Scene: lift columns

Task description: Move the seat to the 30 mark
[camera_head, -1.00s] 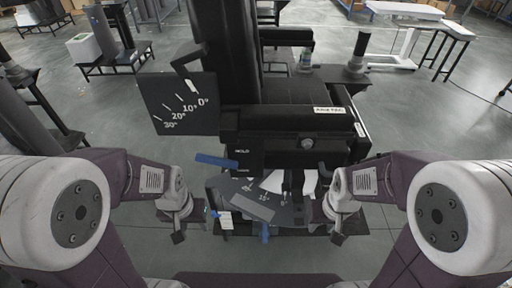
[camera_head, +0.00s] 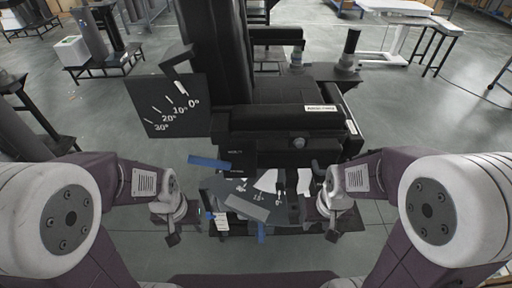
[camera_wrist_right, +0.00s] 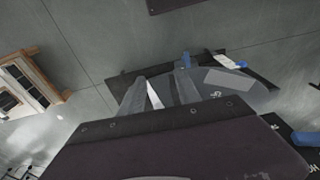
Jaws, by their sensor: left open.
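The black seat unit (camera_head: 270,122) stands in the middle of the head view, attached to a black column. A dark angle plate (camera_head: 160,122) beside it is marked 0°, 10°, 20° and 30°, with a white pointer near the 0° end. A lower dial (camera_head: 240,205) carries further angle marks and white wedges. A blue lever (camera_head: 208,162) sits left of the seat. My left gripper (camera_head: 172,238) is open and empty, left of the lower dial. My right gripper (camera_head: 333,234) is right of that dial; its fingers (camera_wrist_right: 158,95) look apart in the right wrist view, with nothing evident held.
A second blue tab (camera_head: 262,232) hangs at the lower dial's front edge. A black post (camera_head: 350,45) stands behind the seat on the right. Low tables (camera_head: 104,65) and a white bench (camera_head: 395,8) stand in the background.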

